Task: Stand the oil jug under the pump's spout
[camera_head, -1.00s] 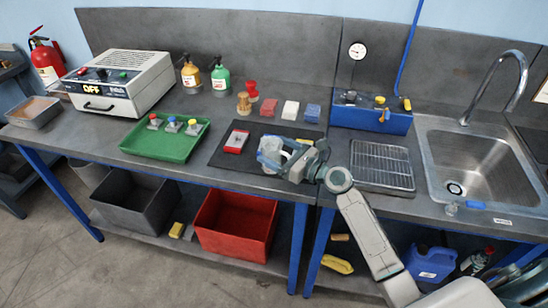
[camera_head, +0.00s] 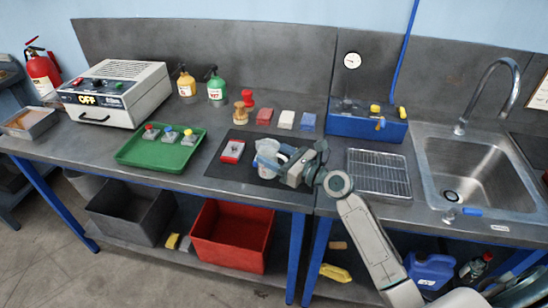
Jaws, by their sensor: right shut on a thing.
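A pale translucent jug (camera_head: 266,157), which looks like the oil jug, is at the right part of the dark mat (camera_head: 233,184). My right gripper (camera_head: 284,163) is shut on it from the right side and hides part of it. I cannot tell whether the jug touches the mat. The blue unit (camera_head: 350,126) with yellow knobs, which looks like the pump, stands at the back of the bench, right of the jug. A small brass spout (camera_head: 380,124) shows at its front. My left gripper is not in view.
A wire rack (camera_head: 379,174) lies in front of the blue unit, left of the sink (camera_head: 478,170). A red block (camera_head: 232,152) lies left of the jug. Red, white and blue blocks (camera_head: 286,119) line the mat's back. A green tray (camera_head: 160,148) is farther left.

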